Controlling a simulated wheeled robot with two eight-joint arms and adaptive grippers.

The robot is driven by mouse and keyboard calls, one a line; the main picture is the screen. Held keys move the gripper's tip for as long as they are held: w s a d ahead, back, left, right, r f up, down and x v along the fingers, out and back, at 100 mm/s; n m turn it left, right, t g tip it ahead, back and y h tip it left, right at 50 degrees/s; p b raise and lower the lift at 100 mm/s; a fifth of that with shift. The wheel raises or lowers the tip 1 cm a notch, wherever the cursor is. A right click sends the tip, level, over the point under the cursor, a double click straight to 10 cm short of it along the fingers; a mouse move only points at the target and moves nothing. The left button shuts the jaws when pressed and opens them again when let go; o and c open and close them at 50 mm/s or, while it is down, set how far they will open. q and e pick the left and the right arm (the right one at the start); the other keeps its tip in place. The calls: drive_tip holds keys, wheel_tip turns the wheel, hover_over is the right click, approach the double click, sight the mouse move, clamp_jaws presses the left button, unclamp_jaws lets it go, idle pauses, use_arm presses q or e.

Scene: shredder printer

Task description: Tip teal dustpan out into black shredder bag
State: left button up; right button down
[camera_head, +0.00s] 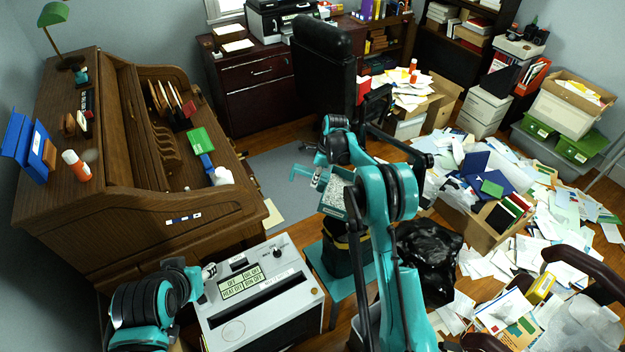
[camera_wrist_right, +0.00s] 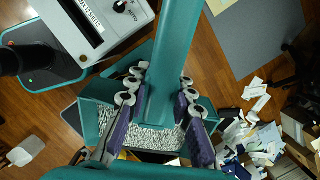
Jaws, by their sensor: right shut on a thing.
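The teal dustpan (camera_head: 333,205) is in the air right of the shredder, held by my right gripper (camera_head: 322,181). In the right wrist view, the fingers of my right gripper (camera_wrist_right: 158,95) close around the teal handle (camera_wrist_right: 172,55). Grey-white paper shreds (camera_wrist_right: 150,137) lie in the pan, which also shows in the head view. Below the pan stands a dark container with a yellow band (camera_head: 345,245); its opening is largely hidden. A shiny black bag (camera_head: 430,258) sits to its right on the floor. My left gripper (camera_head: 209,272) is at the shredder's left edge, its jaw gap unclear.
The white shredder (camera_head: 262,295) with a labelled top stands front left, below the wooden roll-top desk (camera_head: 120,190). A black chair (camera_head: 322,65) stands behind. Papers and boxes (camera_head: 480,215) cover the floor at right.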

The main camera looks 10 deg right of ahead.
drive_tip(key=shift+s+d+r+t+y, duration=0.2)
drive_tip(key=shift+d+r+y, duration=0.15)
drive_tip(key=shift+r, duration=0.2)
drive_tip(key=shift+s+d+r+t+y, duration=0.1)
drive_tip(key=shift+s+d+r+y, duration=0.15)
drive_tip(key=shift+d+r, duration=0.2)
drive_tip(key=shift+s+d+r+t+y+b, duration=0.25)
drive_tip(key=shift+s+d+r+y, duration=0.05)
drive_tip(key=shift+d+r+y, duration=0.35)
drive_tip(key=shift+s+d+r+t+y+b, duration=0.25)
drive_tip(key=shift+d+r+y, duration=0.25)
drive_tip(key=shift+r, duration=0.2)
drive_tip(key=s+d+r+t+y+b, duration=0.2)
drive_tip(key=s+d+r+y+b, duration=0.2)
drive_tip(key=d, duration=0.5)
drive_tip(key=shift+s+d+r+t+y+b, duration=0.15)
drive_tip(key=shift+s+r+t+y+b, duration=0.1)
drive_tip(key=shift+r+t+y+b, duration=0.4)
drive_tip(key=shift+r+g, duration=0.1)
drive_tip(key=shift+g, duration=0.15)
